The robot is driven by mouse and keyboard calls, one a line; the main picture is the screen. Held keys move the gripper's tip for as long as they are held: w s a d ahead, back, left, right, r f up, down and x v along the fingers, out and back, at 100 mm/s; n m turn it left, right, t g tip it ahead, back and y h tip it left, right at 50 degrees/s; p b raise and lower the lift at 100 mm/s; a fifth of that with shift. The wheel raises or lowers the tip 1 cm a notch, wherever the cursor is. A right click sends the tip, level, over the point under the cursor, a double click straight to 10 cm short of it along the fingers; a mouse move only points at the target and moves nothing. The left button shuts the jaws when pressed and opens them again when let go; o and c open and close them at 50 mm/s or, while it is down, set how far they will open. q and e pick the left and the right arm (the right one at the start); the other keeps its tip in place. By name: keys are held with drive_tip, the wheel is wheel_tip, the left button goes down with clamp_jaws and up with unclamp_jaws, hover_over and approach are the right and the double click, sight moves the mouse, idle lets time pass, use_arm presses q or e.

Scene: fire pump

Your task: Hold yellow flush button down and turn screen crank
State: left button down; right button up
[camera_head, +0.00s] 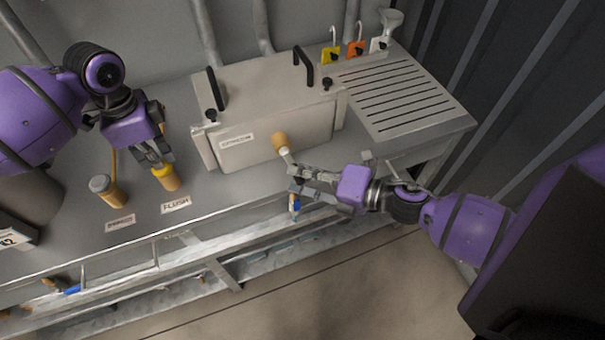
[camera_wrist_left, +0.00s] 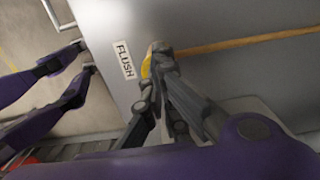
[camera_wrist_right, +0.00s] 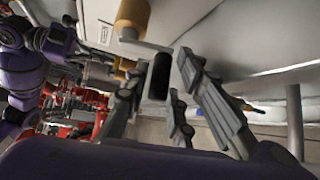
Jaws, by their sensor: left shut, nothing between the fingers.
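The yellow flush button (camera_head: 165,178) stands on the grey bench behind the FLUSH label (camera_head: 176,205). My left gripper (camera_head: 160,162) is shut and empty, with its fingertips at the button's top. In the left wrist view the button's yellow edge (camera_wrist_left: 147,67) shows beside the fingertips, partly hidden by them. I cannot tell how far the button is pressed. The screen crank (camera_head: 281,143) has a tan knob and a pale arm at the front of the beige box. My right gripper (camera_head: 291,180) is open beside the crank arm; the knob (camera_wrist_right: 132,14) is beyond its fingers in the right wrist view.
The beige screen box (camera_head: 270,110) has black handles. A slotted tray (camera_head: 395,95) and coloured tags (camera_head: 355,48) are at the back right. A metal rail (camera_head: 155,252) runs along the bench front.

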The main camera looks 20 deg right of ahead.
clamp_jaws()
drive_tip(key=shift+a+f+m+t+y, duration=0.15)
drive_tip(key=shift+a+m+t+y, duration=0.7)
drive_tip(key=shift+m+y, duration=0.3)
drive_tip(key=shift+d, duration=0.1)
unclamp_jaws()
